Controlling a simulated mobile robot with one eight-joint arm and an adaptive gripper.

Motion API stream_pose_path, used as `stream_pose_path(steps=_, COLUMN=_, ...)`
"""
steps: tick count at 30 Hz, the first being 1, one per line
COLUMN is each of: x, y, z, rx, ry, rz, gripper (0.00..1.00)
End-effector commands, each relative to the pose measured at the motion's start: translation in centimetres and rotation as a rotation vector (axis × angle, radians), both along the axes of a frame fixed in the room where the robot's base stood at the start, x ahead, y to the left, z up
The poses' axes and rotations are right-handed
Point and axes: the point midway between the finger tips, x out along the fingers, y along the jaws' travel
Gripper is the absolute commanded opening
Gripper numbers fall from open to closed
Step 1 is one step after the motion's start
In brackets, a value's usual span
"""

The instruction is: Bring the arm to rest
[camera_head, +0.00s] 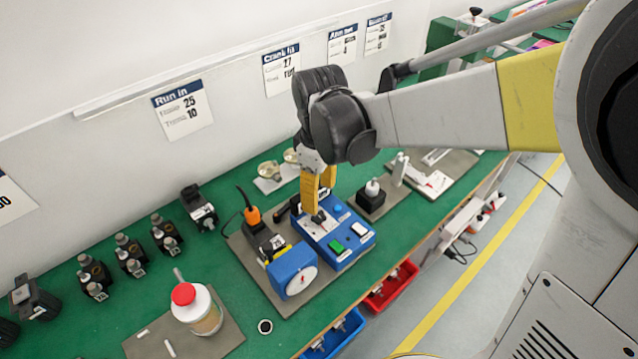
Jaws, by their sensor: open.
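My arm reaches in from the right. My gripper (318,205) points down with yellow fingers over a blue control box (341,243). The fingers are open, one on each side of a small dark knob or lever (318,217) on the box's top. I cannot tell whether they touch it. The box has a green button, a white button and a blue button. Part of the box's far side is hidden behind the fingers.
A blue device with a white dial (298,278) stands left of the box. A jar with a red lid (196,306), several black fixtures (128,253) and a black block (370,200) stand on the green bench (240,309). Red (390,287) and blue bins hang below its front edge.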

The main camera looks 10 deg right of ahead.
Motion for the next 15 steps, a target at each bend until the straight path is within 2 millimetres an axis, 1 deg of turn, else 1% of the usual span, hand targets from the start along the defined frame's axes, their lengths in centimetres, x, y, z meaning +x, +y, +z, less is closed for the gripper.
stream_pose_path(steps=1, x=0.0, y=0.0, z=0.8, rx=0.000, ry=0.000, rz=0.000, gripper=0.54)
stream_pose_path(steps=3, x=0.0, y=0.0, z=1.6, rx=0.000, ry=0.000, rz=0.000, gripper=0.54)
stream_pose_path(steps=6, x=0.0, y=0.0, z=2.3, rx=0.000, ry=0.000, rz=0.000, gripper=0.54)
stream_pose_path(steps=15, x=0.0, y=0.0, z=2.6, rx=0.000, ry=0.000, rz=0.000, gripper=0.54)
